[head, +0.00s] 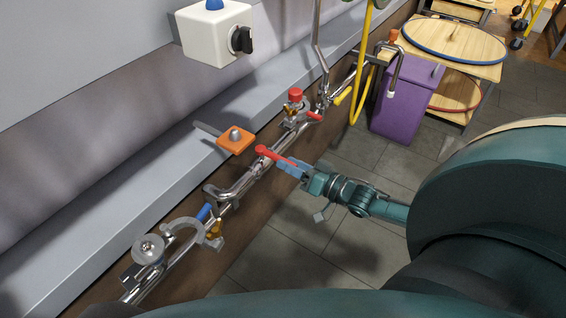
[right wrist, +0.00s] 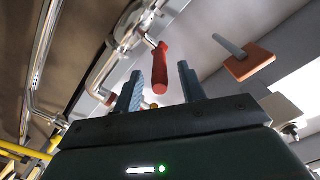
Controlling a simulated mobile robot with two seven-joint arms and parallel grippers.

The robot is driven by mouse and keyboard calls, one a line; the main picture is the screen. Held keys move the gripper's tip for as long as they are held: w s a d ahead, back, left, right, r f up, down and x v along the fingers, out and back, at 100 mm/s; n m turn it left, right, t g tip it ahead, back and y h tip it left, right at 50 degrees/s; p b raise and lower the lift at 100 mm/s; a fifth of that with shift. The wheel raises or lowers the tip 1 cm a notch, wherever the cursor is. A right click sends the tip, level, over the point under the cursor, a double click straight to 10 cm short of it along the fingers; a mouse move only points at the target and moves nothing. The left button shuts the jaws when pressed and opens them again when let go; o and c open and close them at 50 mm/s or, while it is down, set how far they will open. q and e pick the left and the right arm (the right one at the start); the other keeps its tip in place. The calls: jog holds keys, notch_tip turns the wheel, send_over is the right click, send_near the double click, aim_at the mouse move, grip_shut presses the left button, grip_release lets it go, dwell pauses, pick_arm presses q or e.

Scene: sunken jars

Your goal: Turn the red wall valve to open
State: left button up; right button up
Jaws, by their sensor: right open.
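The red lever handle of the wall valve (head: 270,154) sticks out from the silver pipe along the wall and points toward my right gripper. My right gripper (head: 291,168) is open, with its blue fingers at the outer end of the handle. In the right wrist view, the red handle (right wrist: 161,70) appears between the two spread fingers (right wrist: 161,84); I cannot tell whether either finger touches it. My left gripper is not in view.
An orange square piece (head: 237,139) sits just left of the handle. A red knob (head: 295,94) and a blue handle (head: 204,212) are on the same pipework. A white switch box (head: 212,38) is on the wall. A purple bin (head: 405,100) stands beyond; tiled floor is free to the right.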

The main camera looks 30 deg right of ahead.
aim_at(275, 158)
jog(key=shift+x, duration=1.5)
jog(key=shift+c, duration=0.2)
grip_shut()
